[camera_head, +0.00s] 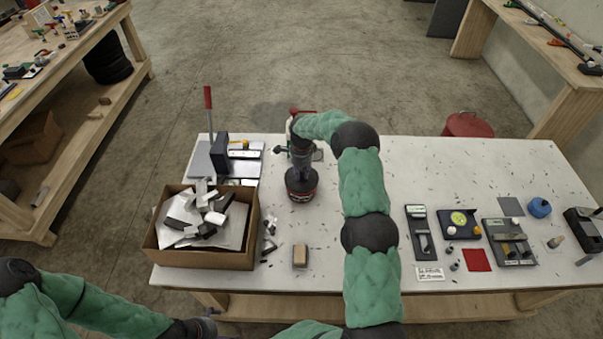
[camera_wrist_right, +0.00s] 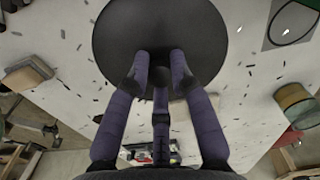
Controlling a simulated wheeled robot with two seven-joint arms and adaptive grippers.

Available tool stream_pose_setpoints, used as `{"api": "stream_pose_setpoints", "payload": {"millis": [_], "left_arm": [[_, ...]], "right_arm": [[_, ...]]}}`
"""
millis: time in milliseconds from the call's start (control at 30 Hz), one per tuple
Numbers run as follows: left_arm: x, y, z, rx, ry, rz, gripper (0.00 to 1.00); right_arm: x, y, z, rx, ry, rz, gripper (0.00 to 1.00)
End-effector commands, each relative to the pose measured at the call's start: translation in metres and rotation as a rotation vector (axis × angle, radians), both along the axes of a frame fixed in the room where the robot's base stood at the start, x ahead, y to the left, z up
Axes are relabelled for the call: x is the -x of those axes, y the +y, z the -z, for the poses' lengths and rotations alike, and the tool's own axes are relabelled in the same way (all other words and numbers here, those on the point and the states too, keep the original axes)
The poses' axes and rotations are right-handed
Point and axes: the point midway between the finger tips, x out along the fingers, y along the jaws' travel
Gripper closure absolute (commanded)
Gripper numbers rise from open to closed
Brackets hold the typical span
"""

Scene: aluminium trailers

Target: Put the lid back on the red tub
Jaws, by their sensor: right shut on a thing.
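My right gripper (camera_head: 301,172) points down over the left half of the white table, shut on a black round lid. In the right wrist view the fingertips (camera_wrist_right: 160,72) meet at the middle of the lid (camera_wrist_right: 118,35), a wide dark disc. My left gripper (camera_head: 208,322) is at the bottom edge, mostly cut off.
A cardboard box (camera_head: 205,260) of metal scraps stands left of the tub. A tan block (camera_head: 300,255) lies in front. Trays with small parts (camera_head: 508,242) fill the table's right end. A red round container (camera_head: 467,125) stands behind the table. The table's right middle is mostly clear.

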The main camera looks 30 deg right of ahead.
Motion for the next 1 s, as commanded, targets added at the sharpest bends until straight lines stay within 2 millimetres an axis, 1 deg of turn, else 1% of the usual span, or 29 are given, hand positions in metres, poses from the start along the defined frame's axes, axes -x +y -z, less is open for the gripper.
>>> {"api": "stream_pose_setpoints", "payload": {"millis": [500,1000], "left_arm": [[0.0000,-0.0001,0.0067,0.000,0.000,0.000,0.01],[0.0000,0.0000,0.0068,0.000,0.000,0.000,0.01]], "right_arm": [[-0.0002,-0.0001,0.0008,0.000,0.000,0.000,0.99],[-0.0002,-0.0002,0.0002,0.000,0.000,0.000,0.99]]}}
